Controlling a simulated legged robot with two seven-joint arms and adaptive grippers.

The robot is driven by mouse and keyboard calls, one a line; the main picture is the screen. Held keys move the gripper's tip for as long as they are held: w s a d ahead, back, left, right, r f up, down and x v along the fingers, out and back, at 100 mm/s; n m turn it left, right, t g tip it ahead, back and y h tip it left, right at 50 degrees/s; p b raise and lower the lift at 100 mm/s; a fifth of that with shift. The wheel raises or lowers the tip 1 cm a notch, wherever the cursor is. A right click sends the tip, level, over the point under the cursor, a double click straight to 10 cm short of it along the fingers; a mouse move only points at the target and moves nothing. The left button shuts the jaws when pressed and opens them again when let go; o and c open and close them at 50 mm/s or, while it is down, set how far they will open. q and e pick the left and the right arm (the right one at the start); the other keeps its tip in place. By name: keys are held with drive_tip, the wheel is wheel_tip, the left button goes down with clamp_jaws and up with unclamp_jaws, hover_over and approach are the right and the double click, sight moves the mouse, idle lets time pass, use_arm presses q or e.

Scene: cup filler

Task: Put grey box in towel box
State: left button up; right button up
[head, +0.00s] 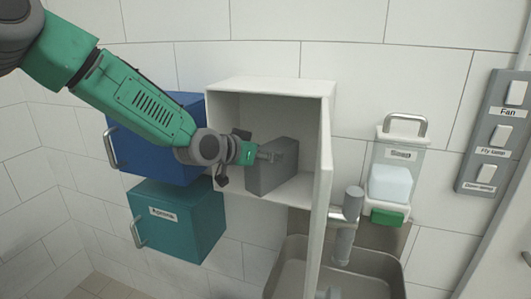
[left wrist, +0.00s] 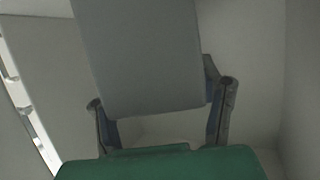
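The grey box (head: 272,166) is inside the open white wall box (head: 268,84), near its front right. My left gripper (head: 268,157) reaches into the white box from the left. In the left wrist view the grey box (left wrist: 145,55) stands between the two fingers (left wrist: 162,115), which meet its sides. I cannot tell whether the grey box touches the white box's floor. No towel label is readable on any box. My right gripper is out of view.
The white box's open door (head: 322,215) stands out at its right. A closed blue box (head: 155,155) and a closed teal box (head: 180,225) hang at left. A tap (head: 347,212), a soap dispenser (head: 392,175) and a switch panel (head: 492,140) are at right.

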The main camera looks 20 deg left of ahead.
use_arm(q)
drive_tip(key=shift+a, duration=0.1)
drive_tip(key=shift+r, duration=0.15)
drive_tip(key=b+v, duration=0.2)
drive_tip(key=v, duration=1)
drive_tip(key=s+f+n+g+y, duration=0.1)
drive_tip(key=s+f+g, duration=0.35)
drive_tip(key=f, duration=0.85)
drive_tip(key=s+f+n+g+y, duration=0.1)
drive_tip(key=s+f+n+y, duration=0.1)
drive_tip(key=s+f, duration=0.9)
drive_tip(key=s+a+f+g+y, duration=0.1)
drive_tip(key=s+f+g, duration=0.2)
drive_tip(key=s+f, duration=0.6)
drive_tip(key=s+a+f+n+g+y, duration=0.1)
drive_tip(key=s+a+f+g, duration=0.1)
drive_tip(key=s+f, duration=0.6)
drive_tip(key=s+g, duration=0.1)
drive_tip(key=s, duration=0.3)
drive_tip(key=shift+s+f+y, duration=0.3)
drive_tip(key=shift+f+y, duration=0.1)
